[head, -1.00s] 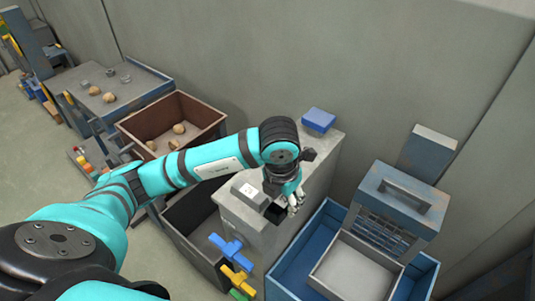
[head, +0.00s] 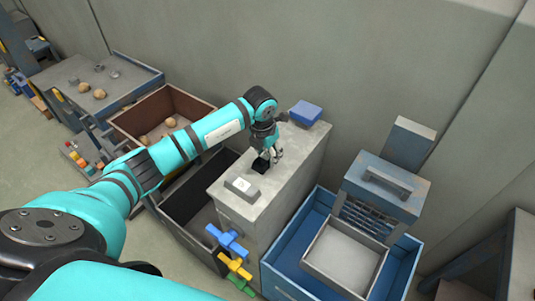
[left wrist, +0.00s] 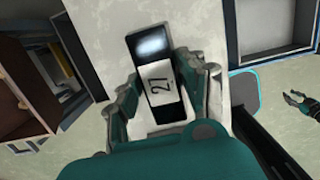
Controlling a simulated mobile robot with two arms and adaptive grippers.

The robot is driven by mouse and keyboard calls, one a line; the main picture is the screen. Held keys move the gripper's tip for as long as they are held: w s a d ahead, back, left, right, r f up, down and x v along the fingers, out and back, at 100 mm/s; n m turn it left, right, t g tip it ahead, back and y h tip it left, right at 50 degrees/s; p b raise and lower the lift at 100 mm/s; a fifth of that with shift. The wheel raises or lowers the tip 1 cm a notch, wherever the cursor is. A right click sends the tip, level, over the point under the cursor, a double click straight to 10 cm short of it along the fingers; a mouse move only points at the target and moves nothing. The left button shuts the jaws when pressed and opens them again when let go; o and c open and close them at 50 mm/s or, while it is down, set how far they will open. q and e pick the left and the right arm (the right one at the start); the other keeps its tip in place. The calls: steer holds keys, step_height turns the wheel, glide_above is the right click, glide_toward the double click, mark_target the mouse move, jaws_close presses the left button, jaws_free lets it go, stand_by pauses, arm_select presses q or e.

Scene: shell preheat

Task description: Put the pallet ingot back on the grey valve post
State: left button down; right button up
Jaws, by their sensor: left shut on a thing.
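My left gripper (head: 268,158) is shut on a dark ingot (head: 260,166) over the top of the grey valve post (head: 292,150). In the left wrist view the ingot (left wrist: 158,75) sits between the fingers, with a shiny dark end and a white label bearing dark marks. I cannot tell whether its underside touches the post. A grey block with a white label (head: 243,187) is on the post's near end, and a blue block (head: 306,112) is on its far end. A small dark claw at the right of the left wrist view, seemingly my right gripper (left wrist: 294,100), is too small to read.
Blue, yellow and green valve handles (head: 228,242) stick out from the post's front. A dark open bin (head: 180,215) is left of the post, with a brown bin (head: 190,100) behind it. A blue tray (head: 290,278) with a grey box (head: 318,278) is at right.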

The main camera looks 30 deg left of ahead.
arm_select(q)
steer(key=shift+f, duration=0.65)
steer(key=shift+w, duration=0.1)
arm_select(e)
steer(key=shift+r, duration=0.4)
arm_select(q)
steer(key=shift+f, duration=0.25)
steer(key=c, duration=0.7)
jaws_free()
arm_select(e)
steer(key=shift+f, duration=0.1)
arm_select(q)
steer(key=shift+r, duration=0.1)
